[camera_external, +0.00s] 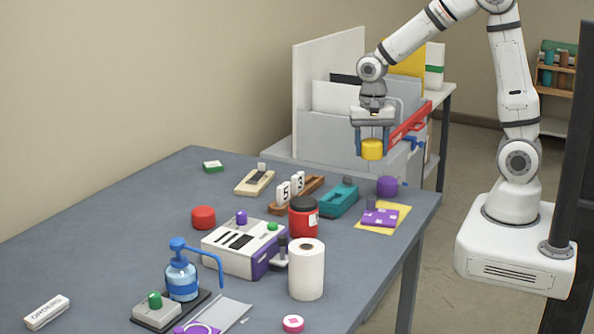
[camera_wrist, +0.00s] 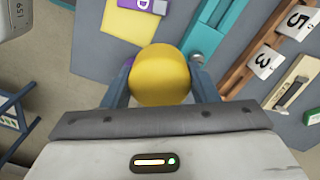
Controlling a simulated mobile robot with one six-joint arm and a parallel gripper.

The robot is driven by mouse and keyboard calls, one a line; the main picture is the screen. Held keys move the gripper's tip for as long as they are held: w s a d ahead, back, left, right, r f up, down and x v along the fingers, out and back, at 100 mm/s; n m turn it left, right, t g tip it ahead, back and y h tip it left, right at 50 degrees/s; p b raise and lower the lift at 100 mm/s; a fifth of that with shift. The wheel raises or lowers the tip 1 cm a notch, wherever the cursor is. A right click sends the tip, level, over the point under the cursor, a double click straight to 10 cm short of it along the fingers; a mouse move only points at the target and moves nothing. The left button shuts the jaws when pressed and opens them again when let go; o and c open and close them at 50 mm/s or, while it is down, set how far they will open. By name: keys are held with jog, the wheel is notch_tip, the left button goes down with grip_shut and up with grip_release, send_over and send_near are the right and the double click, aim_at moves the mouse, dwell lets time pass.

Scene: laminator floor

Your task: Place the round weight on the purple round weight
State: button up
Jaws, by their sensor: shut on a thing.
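My gripper (camera_external: 373,152) is shut on a yellow round weight (camera_external: 372,149) and holds it in the air above the table's far right corner. In the wrist view the yellow weight (camera_wrist: 161,75) fills the space between the two fingers of my gripper (camera_wrist: 158,88). A purple round weight (camera_external: 387,187) sits on the table below the held weight and slightly to its right. In the wrist view only a sliver of purple shows at the left of the yellow weight, which hides most of it.
A purple block on a yellow sheet (camera_external: 400,226) and a teal tool (camera_external: 340,201) are near the purple weight. A red round weight (camera_external: 203,217), a red jar (camera_external: 303,218) and a paper roll (camera_external: 306,270) stand farther left. A grey file holder (camera_external: 310,140) is behind.

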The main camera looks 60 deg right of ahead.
jog(key=r+m, duration=0.1)
jog(key=m, duration=0.1)
send_over(387, 179)
notch_tip(387, 179, down, 10)
jog(key=shift+d+r, duration=0.1)
jog(key=shift+d, duration=0.05)
jog(key=shift+f, duration=0.2)
jog(key=o, duration=1.2)
jog(key=shift+r, duration=0.2)
